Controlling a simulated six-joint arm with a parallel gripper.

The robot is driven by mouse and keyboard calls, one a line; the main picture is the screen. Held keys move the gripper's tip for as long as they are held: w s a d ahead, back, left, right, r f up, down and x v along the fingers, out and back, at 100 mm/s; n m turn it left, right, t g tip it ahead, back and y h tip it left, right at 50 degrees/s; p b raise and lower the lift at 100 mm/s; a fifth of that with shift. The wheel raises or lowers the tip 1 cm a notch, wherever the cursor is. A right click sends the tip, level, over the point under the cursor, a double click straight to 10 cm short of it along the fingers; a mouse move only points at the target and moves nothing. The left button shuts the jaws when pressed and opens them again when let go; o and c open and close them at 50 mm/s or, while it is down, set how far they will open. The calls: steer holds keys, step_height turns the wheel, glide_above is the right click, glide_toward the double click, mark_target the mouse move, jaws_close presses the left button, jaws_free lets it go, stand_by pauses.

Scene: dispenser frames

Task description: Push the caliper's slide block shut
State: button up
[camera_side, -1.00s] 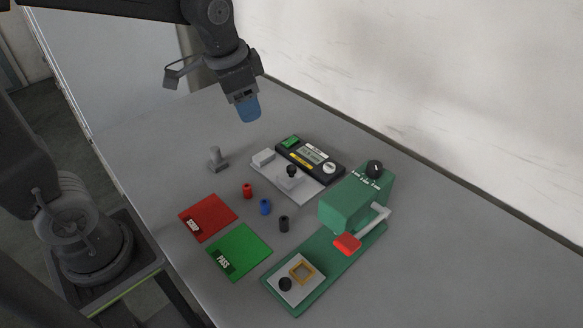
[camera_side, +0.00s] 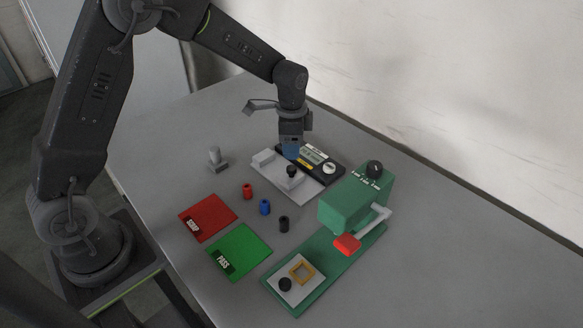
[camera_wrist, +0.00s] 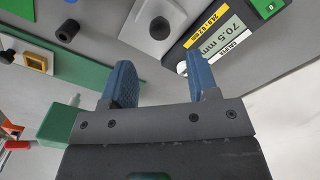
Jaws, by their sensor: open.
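The caliper has a dark body with a display (camera_side: 311,156) reading 70.5 mm in the wrist view (camera_wrist: 214,38). Its pale plate (camera_side: 307,192) carries a grey end block (camera_side: 263,158) and a slide block (camera_side: 288,182) with a black knob. The knob also shows in the wrist view (camera_wrist: 159,28). A gap separates the two blocks. My gripper (camera_side: 291,152) points down over the caliper's dark body, behind the plate. Its blue fingers (camera_wrist: 160,80) are apart with nothing between them. It hides the body's green-button end in the side view.
Red, blue and black bushings (camera_side: 265,207) stand before the caliper. Red (camera_side: 208,218) and green (camera_side: 239,251) pads lie at front. A green lever device (camera_side: 350,205) stands to the right, a grey post (camera_side: 216,158) to the left. The table's back right is clear.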

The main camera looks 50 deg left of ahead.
mark_target(291, 168)
step_height(291, 168, down, 8)
steer(key=shift+f, duration=0.2)
jaws_close()
stand_by(0.6)
